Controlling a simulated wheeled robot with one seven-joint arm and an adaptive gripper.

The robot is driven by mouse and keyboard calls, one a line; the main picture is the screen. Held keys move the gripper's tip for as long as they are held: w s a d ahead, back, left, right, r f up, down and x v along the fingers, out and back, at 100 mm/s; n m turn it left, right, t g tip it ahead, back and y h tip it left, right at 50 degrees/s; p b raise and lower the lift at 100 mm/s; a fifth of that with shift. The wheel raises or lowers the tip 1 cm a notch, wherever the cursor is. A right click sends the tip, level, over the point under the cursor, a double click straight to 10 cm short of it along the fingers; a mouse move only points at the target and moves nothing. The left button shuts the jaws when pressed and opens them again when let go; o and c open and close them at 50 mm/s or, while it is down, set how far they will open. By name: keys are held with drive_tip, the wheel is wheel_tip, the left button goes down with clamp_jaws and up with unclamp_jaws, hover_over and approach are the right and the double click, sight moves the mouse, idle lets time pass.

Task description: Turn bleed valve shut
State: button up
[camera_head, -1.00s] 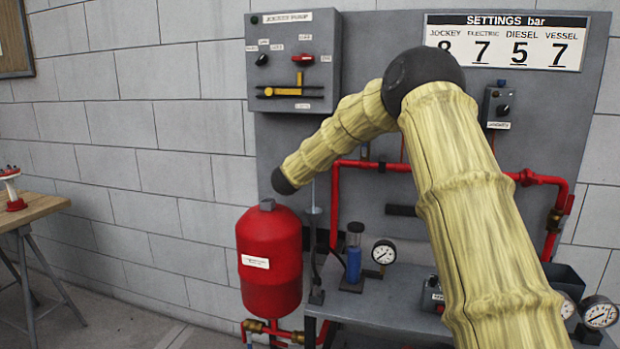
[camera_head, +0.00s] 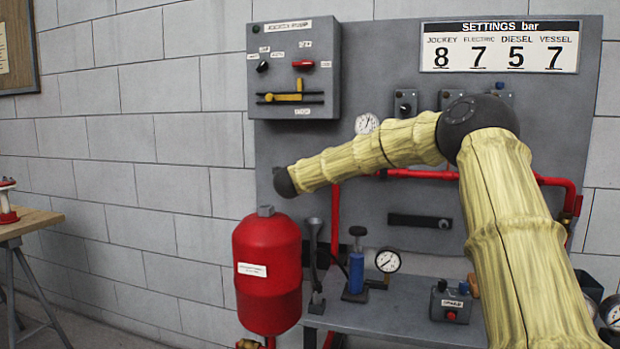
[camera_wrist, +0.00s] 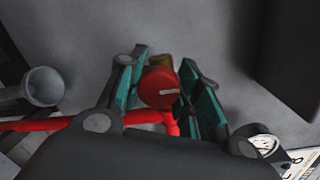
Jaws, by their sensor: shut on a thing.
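In the wrist view, the bleed valve shows as a round red knob (camera_wrist: 158,88) with a pale line across its face. A brass-coloured part (camera_wrist: 160,63) sits right behind it. My gripper (camera_wrist: 163,82) has its two teal-padded fingers on either side of the knob and is shut on it. The pale line lies nearly level in that picture. In the head view, my gripper and the knob are hidden; only my arm's dark wrist end shows, just above the red vessel (camera_head: 266,275).
A red pipe (camera_wrist: 75,122) runs beside the knob, with a grey funnel (camera_wrist: 42,86) at the left in the wrist view. In the head view, a blue cylinder (camera_head: 356,272), a gauge (camera_head: 388,260) and a button box (camera_head: 450,303) stand on the grey bench (camera_head: 405,325).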

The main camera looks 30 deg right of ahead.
drive_tip(key=shift+a+f, duration=0.1)
drive_tip(key=shift+f, duration=0.2)
drive_tip(key=o, duration=1)
drive_tip(key=shift+o, duration=0.2)
drive_tip(key=shift+r, duration=0.1)
drive_tip(key=shift+r, duration=0.1)
drive_tip(key=v, duration=1.2)
